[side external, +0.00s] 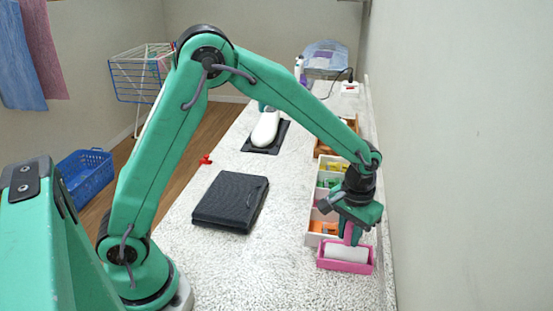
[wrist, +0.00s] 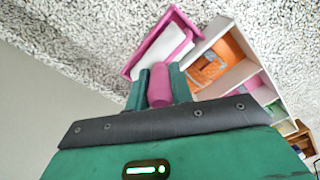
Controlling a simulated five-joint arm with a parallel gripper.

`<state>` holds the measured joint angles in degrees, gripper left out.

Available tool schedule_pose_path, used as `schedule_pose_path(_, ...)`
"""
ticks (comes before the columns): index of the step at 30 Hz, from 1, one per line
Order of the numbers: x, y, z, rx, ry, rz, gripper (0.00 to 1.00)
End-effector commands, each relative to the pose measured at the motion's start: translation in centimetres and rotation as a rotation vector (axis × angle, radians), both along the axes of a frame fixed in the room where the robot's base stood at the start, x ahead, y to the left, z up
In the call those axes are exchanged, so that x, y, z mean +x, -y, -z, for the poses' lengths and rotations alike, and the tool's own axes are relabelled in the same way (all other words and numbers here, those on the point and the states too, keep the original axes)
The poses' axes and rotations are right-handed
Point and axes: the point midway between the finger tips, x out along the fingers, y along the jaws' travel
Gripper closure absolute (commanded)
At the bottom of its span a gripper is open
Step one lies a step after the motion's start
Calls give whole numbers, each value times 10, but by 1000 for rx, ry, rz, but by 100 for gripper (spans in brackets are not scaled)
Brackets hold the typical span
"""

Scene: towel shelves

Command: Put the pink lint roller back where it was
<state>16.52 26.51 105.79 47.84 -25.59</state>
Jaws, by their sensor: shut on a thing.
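The pink lint roller has a pink handle (wrist: 159,88) and a white roll (side external: 346,254). My gripper (side external: 352,236) points down and is shut on the handle, with a green finger on each side of it. In the wrist view my gripper (wrist: 159,84) hides part of the handle. The white roll lies within the outline of a pink tray (side external: 346,267). The tray also shows in the wrist view (wrist: 147,45). I cannot tell whether the roll touches the tray floor.
A white divided box (side external: 312,226) with orange, green and yellow items stands just behind the tray. A dark folded case (side external: 231,202) lies left of it. A white iron (side external: 265,128) sits on a dark pad farther back. A wall runs close on the right.

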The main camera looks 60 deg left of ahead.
Motion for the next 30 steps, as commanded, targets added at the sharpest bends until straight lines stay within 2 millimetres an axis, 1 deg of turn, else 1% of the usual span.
schedule_pose_path(12,0,0,4,0,0,0,99)
schedule_pose_path(13,0,0,4,0,0,0,76)
schedule_pose_path(16,0,0,4,0,0,0,56)
schedule_pose_path(26,0,0,3,0,0,0,56)
schedule_pose_path(30,0,0,-2,-1,2,0,56)
